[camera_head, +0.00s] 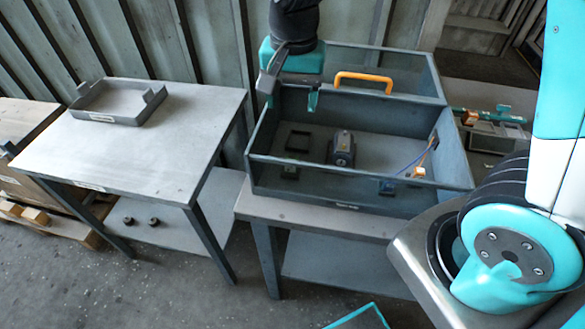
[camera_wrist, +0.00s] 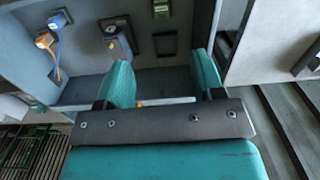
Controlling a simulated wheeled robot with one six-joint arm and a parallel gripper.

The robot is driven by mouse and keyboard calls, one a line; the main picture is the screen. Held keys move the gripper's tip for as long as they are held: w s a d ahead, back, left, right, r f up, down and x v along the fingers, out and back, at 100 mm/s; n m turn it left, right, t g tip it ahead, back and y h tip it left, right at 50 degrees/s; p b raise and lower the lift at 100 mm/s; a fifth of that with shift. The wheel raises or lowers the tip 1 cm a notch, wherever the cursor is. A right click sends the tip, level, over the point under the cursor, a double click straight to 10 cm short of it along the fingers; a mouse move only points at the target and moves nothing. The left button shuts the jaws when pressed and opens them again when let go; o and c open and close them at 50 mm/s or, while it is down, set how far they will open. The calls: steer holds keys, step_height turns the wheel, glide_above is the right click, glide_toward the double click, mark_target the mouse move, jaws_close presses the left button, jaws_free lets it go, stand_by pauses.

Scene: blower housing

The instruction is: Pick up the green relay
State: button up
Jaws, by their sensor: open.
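A small dark block (camera_head: 290,172), perhaps the green relay, sits near the front left of the open housing (camera_head: 350,197); its colour is hard to tell. It also shows at the top of the wrist view (camera_wrist: 162,9), partly cut off. My gripper (camera_head: 290,94) is open and empty over the back left of the housing. Its two teal fingers (camera_wrist: 163,74) are apart with nothing between them. The block is some way below the gripper and nearer the housing's front wall.
Inside the housing are a dark motor (camera_head: 342,149), a square frame (camera_head: 298,139), a blue connector (camera_head: 387,187) and an orange connector (camera_head: 417,172). The raised lid with an orange handle (camera_head: 363,78) stands behind. A grey tray (camera_head: 117,105) lies on the left table (camera_head: 140,150).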

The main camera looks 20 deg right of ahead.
steer(key=p, duration=0.2)
glide_above(291, 161)
steer(key=shift+m, duration=0.4)
step_height(291, 161, down, 12)
steer(key=shift+s+d+r, duration=0.15)
steer(key=shift+r, duration=0.1)
steer(key=shift+f+p, duration=0.65)
steer(key=shift+f, duration=2.6)
steer(key=c, duration=0.8)
